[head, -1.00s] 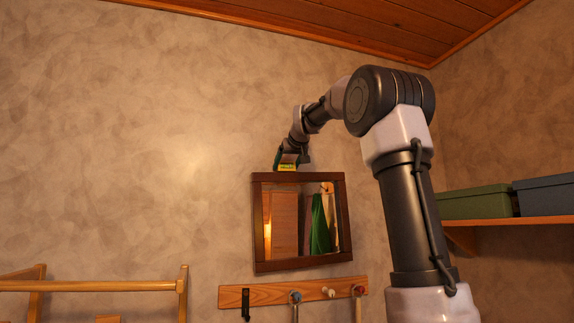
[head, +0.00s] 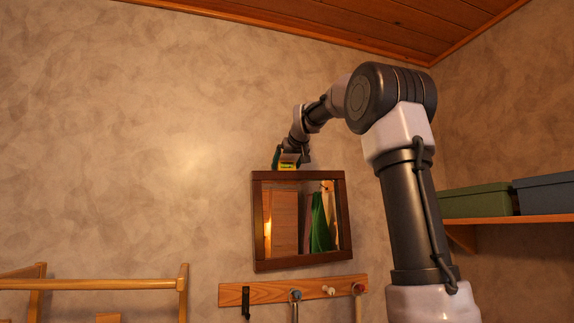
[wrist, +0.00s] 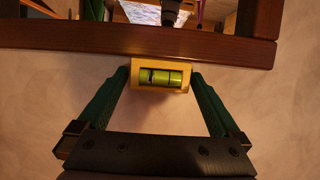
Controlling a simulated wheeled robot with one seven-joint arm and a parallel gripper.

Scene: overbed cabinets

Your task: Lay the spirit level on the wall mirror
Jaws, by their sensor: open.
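The spirit level (wrist: 162,74) is a small yellow block with a green vial. In the wrist view it lies against the outer edge of the mirror's brown frame, between my fingers. In the head view the level (head: 287,167) sits at the top edge of the wall mirror (head: 258,222), slightly left of the middle. My gripper (wrist: 160,77) is open, with one green finger on each side of the level and narrow gaps between. The bubble shows as a dark mark left of the vial's middle. The mirror's lower part is outside the wrist view.
A wooden hook rail (head: 270,291) hangs below the mirror. A wooden rack (head: 110,285) stands at lower left. A shelf (head: 520,219) on the right holds a green box (head: 475,203) and a blue box (head: 545,195). The wall left of the mirror is bare.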

